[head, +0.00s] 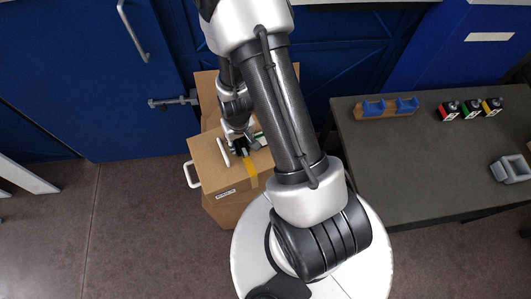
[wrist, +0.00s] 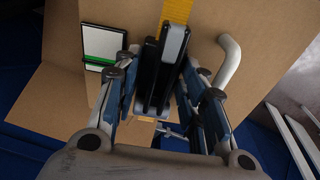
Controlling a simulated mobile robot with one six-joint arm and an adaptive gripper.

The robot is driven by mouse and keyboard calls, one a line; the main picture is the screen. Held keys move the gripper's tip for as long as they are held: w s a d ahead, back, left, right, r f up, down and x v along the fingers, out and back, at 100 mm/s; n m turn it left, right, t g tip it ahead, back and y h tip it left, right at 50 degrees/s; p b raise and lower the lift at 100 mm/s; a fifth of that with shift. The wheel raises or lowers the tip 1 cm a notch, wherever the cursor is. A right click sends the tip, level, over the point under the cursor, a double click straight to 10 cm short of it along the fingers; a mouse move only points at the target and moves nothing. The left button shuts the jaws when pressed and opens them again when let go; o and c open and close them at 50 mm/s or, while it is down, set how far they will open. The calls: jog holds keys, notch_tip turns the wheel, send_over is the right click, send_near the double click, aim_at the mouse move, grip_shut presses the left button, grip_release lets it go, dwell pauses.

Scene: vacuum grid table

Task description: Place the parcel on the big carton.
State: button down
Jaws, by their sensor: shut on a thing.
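The parcel (head: 215,170) is a brown cardboard box with yellow tape across its top and a small printed label near its front edge. It also fills much of the wrist view (wrist: 270,35). The big carton (head: 222,212), also brown, shows below and behind the parcel. I cannot tell whether the two touch. A pale handle (wrist: 231,60) stands beside my fingers.
Blue cabinet doors (head: 90,80) close off the back.

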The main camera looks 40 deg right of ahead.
jog(key=s+d+r+m+p, duration=0.1)
jog(key=d, duration=0.1)
jog(key=s+d+r+m+p, duration=0.1)
jog(key=d+r, duration=0.1)
jog(key=d, duration=0.1)
jog(key=s+d+r+m+p, duration=0.1)
jog(key=d+r+p, duration=0.1)
jog(key=d, duration=0.1)
jog(key=shift+d, duration=0.3)
notch_tip(320, 180, down, 15)
jog(key=b, duration=1.3)
jog(key=shift+r+b, duration=0.2)
jog(key=shift+b, duration=0.1)
jog(key=shift+f+b, duration=1.25)
jog(key=shift+f, duration=1.55)
jog(key=c, duration=1)
grip_release()
